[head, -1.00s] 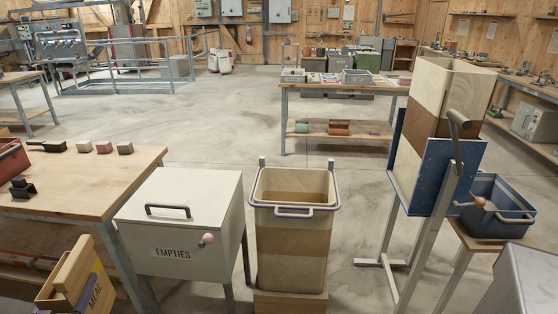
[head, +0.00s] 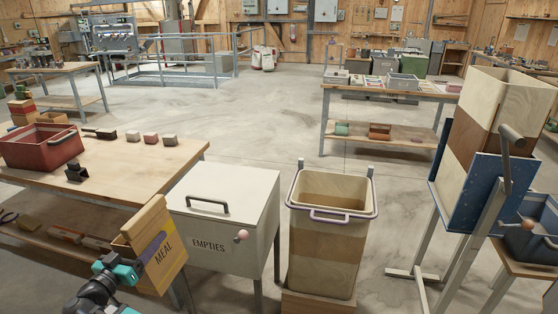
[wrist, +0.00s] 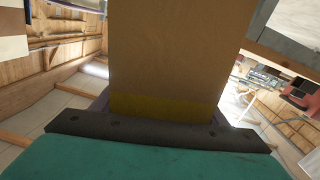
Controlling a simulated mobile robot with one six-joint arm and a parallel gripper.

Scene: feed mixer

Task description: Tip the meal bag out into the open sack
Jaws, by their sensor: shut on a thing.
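The meal bag (head: 163,258) is a tan block-like bag with a purple band and the word MEAL, tilted in the head view. My gripper (head: 130,266), with teal parts, is shut on its lower left part. In the wrist view the bag's tan face (wrist: 180,60) rises from behind the dark jaw edge (wrist: 160,130); the other jaw is hidden. The likely open sack (head: 326,245) is tall, beige and brown, with a purple rim, and stands open-topped on a wooden block. The bag is left of it, apart from it, beyond the EMPTIES box.
The white EMPTIES box (head: 223,222), with a handle and pink knob, stands between bag and sack. A wooden table (head: 95,180) with a red tub (head: 40,147) is at left. A tall bin (head: 492,125) on a blue tilting frame stands at right.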

